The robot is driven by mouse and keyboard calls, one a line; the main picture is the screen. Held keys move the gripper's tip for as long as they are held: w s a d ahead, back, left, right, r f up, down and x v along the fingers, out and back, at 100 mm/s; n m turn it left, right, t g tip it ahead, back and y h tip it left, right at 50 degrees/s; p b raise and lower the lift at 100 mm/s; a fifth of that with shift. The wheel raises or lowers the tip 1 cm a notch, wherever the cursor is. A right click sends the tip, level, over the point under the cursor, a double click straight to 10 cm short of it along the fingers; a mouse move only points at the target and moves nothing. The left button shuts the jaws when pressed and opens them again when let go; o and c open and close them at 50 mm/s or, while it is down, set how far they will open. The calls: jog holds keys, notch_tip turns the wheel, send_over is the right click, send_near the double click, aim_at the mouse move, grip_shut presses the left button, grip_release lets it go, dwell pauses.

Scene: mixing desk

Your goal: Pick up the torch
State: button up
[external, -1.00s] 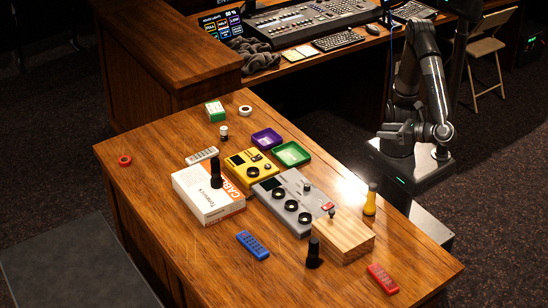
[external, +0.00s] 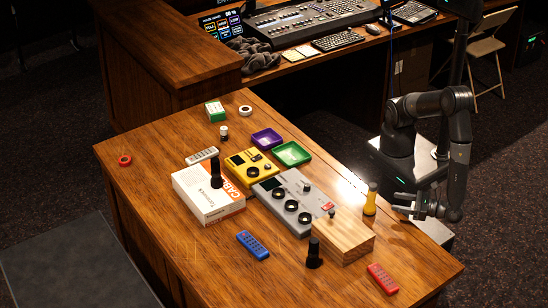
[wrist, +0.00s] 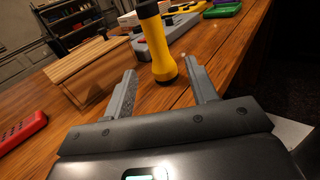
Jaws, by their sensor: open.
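A yellow torch (external: 370,203) stands upright near the right edge of the wooden desk, beside the wooden block. In the wrist view the yellow torch (wrist: 163,62) stands ahead, lined up between my two fingers, with a dark upper part cut by the frame's top. My gripper (external: 397,203) is open and empty just right of the torch, low over the desk edge. Its open fingers also show in the wrist view (wrist: 159,72). Two black torch-like items stand elsewhere, one (external: 314,253) in front of the block and one (external: 215,174) at the white box.
The wooden block (external: 345,240) is close to the torch's left. A red remote (external: 383,279) lies near the front right corner. A grey mixer (external: 290,200), a yellow device (external: 250,167) and a white box (external: 207,196) stand farther left. The desk's front left is largely clear.

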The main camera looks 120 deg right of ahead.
aim_at(372, 199)
jog(key=x, duration=0.5)
jog(key=shift+f, duration=0.15)
jog(key=x, duration=0.6)
jog(key=shift+w+a, duration=0.2)
jog(key=shift+c, duration=0.2)
jog(key=c, duration=1.1)
